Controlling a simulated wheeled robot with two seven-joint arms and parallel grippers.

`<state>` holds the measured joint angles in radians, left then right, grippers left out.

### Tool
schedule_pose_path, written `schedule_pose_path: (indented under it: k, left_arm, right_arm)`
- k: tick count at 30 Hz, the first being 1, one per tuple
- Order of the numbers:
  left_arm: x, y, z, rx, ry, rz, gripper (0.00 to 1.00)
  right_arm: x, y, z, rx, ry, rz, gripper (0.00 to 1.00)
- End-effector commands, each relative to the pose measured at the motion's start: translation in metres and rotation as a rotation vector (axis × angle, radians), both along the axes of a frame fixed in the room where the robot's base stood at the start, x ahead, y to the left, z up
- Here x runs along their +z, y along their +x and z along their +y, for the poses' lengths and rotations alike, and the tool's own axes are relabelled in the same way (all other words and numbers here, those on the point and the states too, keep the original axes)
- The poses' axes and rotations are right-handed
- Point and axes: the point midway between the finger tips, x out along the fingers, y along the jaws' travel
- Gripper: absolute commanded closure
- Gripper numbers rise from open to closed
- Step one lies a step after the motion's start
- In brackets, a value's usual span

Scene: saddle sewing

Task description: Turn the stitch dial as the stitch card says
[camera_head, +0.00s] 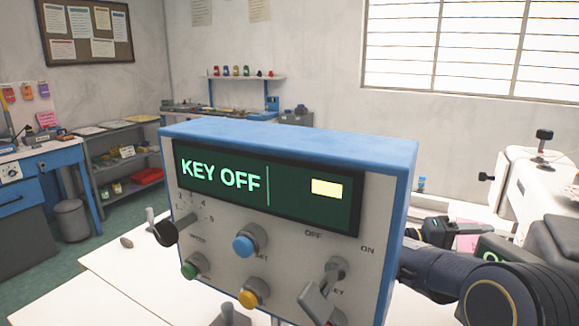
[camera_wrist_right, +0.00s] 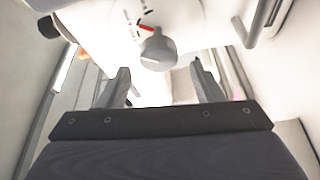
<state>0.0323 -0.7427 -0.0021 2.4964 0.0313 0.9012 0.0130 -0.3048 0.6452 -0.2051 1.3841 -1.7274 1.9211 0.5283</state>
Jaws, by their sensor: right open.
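In the right wrist view, a grey round dial (camera_wrist_right: 158,52) with a red mark and short black scale lines sits on a white machine body (camera_wrist_right: 185,15). My right gripper (camera_wrist_right: 159,72) is open, with one finger on each side of the dial as seen here. No readable stitch card shows. My left gripper is out of view.
The blue-topped control box fills the middle. Its screen (camera_head: 222,175) reads KEY OFF. Its front bears a black knob (camera_head: 165,232), blue, green and yellow buttons, and a key switch (camera_head: 320,299). A white sewing machine (camera_head: 510,195) stands at right. The white tabletop (camera_head: 125,280) at left is mostly clear.

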Motion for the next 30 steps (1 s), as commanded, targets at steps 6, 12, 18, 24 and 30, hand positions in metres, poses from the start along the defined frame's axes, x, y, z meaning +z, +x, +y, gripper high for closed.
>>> schedule_pose_path:
  k: [6,12,18,24,30]
  left_arm:
    - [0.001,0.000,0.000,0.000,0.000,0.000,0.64]
    - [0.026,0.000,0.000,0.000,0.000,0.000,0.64]
    - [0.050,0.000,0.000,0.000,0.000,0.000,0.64]
    - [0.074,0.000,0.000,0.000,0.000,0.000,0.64]
    - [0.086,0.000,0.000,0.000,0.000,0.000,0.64]
  right_arm:
    - [0.000,0.002,0.004,0.010,0.003,0.005,0.41]
    - [0.006,0.002,0.005,0.012,0.050,0.089,0.41]
    - [0.007,0.002,0.006,0.014,0.113,0.199,0.41]
    - [0.007,0.002,0.006,0.015,0.172,0.306,0.41]
    - [0.003,0.002,0.005,0.014,0.213,0.378,0.41]
